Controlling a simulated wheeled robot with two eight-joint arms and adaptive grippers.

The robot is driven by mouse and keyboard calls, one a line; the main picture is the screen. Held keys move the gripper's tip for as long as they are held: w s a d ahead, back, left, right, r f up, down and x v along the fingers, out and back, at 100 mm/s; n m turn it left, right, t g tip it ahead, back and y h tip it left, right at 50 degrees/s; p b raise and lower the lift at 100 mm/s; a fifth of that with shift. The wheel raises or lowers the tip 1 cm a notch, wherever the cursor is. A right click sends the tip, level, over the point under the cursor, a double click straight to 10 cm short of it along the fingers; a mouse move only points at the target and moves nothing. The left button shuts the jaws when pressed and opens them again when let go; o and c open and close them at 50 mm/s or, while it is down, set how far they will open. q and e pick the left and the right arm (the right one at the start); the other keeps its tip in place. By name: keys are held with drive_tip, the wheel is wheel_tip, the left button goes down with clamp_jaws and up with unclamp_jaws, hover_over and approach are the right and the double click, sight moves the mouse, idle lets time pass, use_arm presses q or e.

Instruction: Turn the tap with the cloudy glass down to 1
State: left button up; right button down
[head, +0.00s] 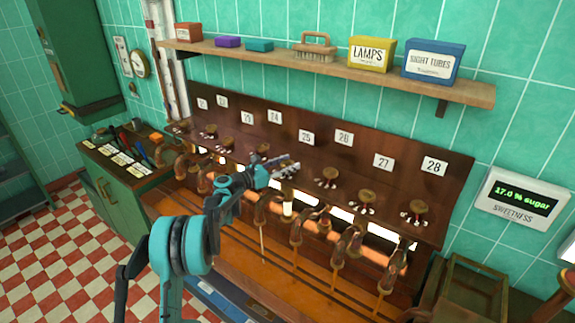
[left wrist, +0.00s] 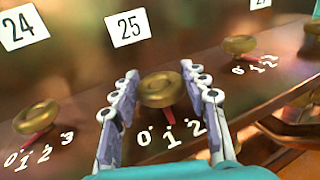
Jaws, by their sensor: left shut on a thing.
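The tap knob below plate 25 (left wrist: 158,90) is round brass with a red pointer. Its scale (left wrist: 170,133) reads 0, 1, 2, and the pointer appears to face the 1. My left gripper (left wrist: 160,98) has a finger on each side of this knob and is shut on it. In the head view the left gripper (head: 287,168) reaches the panel below the 25 plate (head: 306,137) and partly hides the knob. A pale, glowing sight glass (head: 287,206) hangs just below it; its cloudiness is hard to judge. My right gripper is not in view.
Neighbouring brass knobs stand left (left wrist: 38,116) and right (left wrist: 239,45). Copper spouts (head: 298,228) line the front above a wooden counter. A shelf (head: 270,60) with boxes and a brush hangs above. A display (head: 522,199) reads 17.0 % sugar.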

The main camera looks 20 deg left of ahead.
use_arm(q)
drive_tip(key=shift+m+g+h, duration=0.6)
drive_tip(key=shift+h, duration=0.1)
drive_tip(key=o, duration=1.2)
drive_tip(key=shift+c, duration=0.2)
drive_tip(key=v, duration=1.2)
drive_tip(key=shift+w, duration=0.15)
